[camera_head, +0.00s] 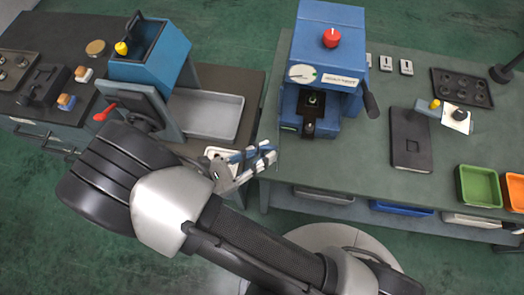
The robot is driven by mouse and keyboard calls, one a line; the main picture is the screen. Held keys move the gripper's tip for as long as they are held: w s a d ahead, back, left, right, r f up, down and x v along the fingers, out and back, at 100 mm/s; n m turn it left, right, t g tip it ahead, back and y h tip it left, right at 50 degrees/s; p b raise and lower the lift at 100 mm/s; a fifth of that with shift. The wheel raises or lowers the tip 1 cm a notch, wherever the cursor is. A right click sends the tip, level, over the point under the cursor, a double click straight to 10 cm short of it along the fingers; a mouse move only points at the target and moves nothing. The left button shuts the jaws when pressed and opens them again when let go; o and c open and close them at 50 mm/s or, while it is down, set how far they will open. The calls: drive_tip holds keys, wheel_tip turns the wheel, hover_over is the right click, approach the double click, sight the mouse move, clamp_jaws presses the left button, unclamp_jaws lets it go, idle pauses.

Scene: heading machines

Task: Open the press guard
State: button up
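A blue machine (150,50) stands on the left bench. On its front is a tilted dark panel (138,100) with a red handle (104,112) at its left; this may be the press guard, but I cannot tell for sure. A second blue press (325,50), with a red knob, a dial and a black lever (370,100) on its right side, stands on the right bench. No separate guard is clear on it. My gripper (268,153) is near the gap between the benches, right of the panel and apart from the handle. Its fingertips look close together, and nothing shows between them.
A grey tray (205,114) lies right of the left machine. The right bench holds a dark plate (410,140), a dark holed tray (462,87), a green bin (478,186) and an orange bin (515,190). My arm covers the left bench's front right corner.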

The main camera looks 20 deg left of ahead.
drive_tip(key=shift+w, duration=0.15)
drive_tip(key=v, duration=1.2)
idle(0.3)
